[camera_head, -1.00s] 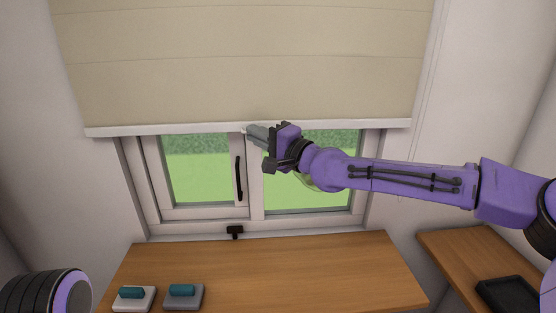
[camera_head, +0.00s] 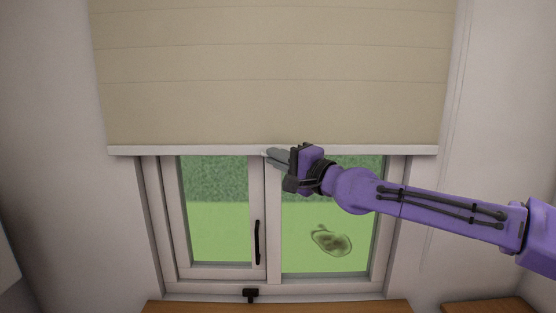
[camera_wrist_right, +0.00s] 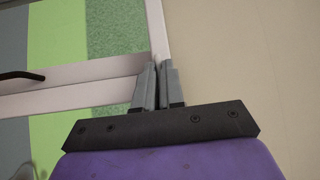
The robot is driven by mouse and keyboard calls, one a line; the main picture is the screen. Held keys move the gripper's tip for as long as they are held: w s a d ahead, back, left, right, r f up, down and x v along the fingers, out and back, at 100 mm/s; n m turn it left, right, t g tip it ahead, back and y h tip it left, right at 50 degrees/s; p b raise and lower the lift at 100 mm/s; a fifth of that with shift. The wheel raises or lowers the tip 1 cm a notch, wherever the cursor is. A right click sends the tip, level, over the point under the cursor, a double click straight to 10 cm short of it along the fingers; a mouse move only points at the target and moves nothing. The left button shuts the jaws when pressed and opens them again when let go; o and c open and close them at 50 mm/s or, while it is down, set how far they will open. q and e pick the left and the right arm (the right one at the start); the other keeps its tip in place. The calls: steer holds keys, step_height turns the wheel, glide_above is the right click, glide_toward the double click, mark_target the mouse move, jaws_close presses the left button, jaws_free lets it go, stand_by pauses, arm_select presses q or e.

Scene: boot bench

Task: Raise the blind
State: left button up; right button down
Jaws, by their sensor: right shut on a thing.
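The beige blind (camera_head: 270,80) hangs over the upper part of the window, with a white bottom rail (camera_head: 200,150) along its lower edge. The rail looks nearly level. My right gripper (camera_head: 272,155) is at the rail near its middle, shut on it. In the right wrist view the two grey fingers (camera_wrist_right: 158,82) are close together at the white rail (camera_wrist_right: 156,28), with the blind's fabric (camera_wrist_right: 245,60) to the right. The fingers hide the gripped spot. My left gripper is not in view.
Below the rail is a white-framed window (camera_head: 274,230) with a black handle (camera_head: 257,242). A small black fitting (camera_head: 250,294) sits at the sill. A brownish patch (camera_head: 331,241) shows in the right pane. A wooden surface (camera_head: 330,306) lies below, and thin cords (camera_head: 461,90) hang at the right.

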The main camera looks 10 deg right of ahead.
steer(key=c, duration=1.4)
jaws_free()
steer(key=shift+o, duration=0.8)
steer(key=shift+w, duration=0.1)
steer(key=shift+f, duration=0.1)
steer(key=r+b+v, duration=0.1)
steer(key=b+v, duration=0.4)
steer(key=v, duration=0.5)
steer(key=shift+s+f, duration=0.25)
steer(key=shift+f, duration=0.15)
steer(key=shift+d, duration=0.1)
